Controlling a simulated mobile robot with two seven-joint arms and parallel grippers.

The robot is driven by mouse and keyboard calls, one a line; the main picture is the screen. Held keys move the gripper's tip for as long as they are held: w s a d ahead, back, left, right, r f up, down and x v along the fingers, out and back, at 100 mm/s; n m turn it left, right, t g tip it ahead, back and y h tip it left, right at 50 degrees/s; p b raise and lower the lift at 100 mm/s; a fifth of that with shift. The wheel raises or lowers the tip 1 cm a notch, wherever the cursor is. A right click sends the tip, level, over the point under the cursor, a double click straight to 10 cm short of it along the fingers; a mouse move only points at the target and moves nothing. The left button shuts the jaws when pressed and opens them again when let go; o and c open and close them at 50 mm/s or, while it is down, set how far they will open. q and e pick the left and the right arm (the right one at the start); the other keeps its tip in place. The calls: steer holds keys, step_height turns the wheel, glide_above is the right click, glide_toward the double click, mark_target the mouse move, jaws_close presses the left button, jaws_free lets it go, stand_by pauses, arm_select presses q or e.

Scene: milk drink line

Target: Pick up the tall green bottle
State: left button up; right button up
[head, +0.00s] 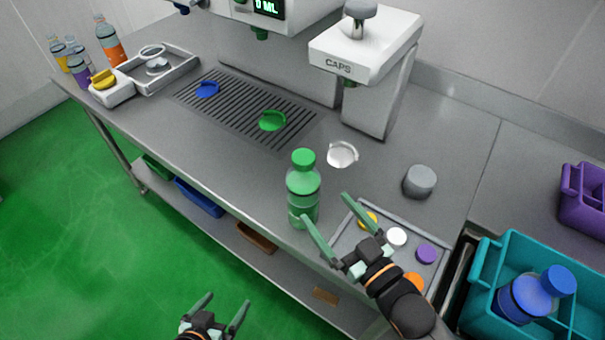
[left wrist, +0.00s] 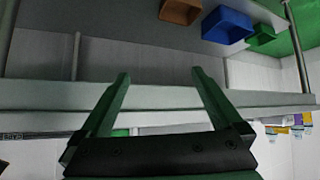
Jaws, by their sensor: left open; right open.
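The tall green bottle (head: 303,182) stands upright, with its green cap on, near the front edge of the grey counter in the head view. My right gripper (head: 326,208) is open and empty beside its lower right side. One finger passes close to the bottle's base; I cannot tell whether it touches. My left gripper (head: 226,301) is open and empty, low in front of the counter over the green floor. In the left wrist view the open left fingers (left wrist: 160,73) point at the counter's front edge, with nothing between them. The green bottle does not show there.
A tray (head: 347,222) of coloured caps lies under my right gripper. A grey cylinder (head: 420,181) and a white ring (head: 342,154) stand behind. A teal crate (head: 484,262) holds a blue bottle (head: 524,298) at right.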

mark_target(314, 194)
steer(key=b+x, duration=0.1)
steer(key=x, duration=0.5)
steer(key=shift+w+a+b, duration=0.15)
steer(key=shift+a+b, duration=0.05)
steer(key=shift+b, duration=0.1)
steer(key=shift+w+a+r, duration=0.1)
steer(key=shift+w+a, duration=0.1)
steer(key=shift+w, duration=0.1)
steer(key=b+x, duration=0.1)
steer(key=x, duration=0.1)
steer(key=b+x, duration=0.1)
steer(key=x, duration=0.2)
steer(key=shift+a+r, duration=0.15)
steer(key=shift+r, duration=0.1)
arm_select(q)
steer(key=f, duration=0.2)
steer(key=s+f, duration=0.1)
steer(key=f, duration=0.1)
steer(key=shift+d+f, duration=0.1)
steer(key=shift+f, duration=0.1)
arm_select(e)
jaws_close()
steer(key=shift+r, duration=0.15)
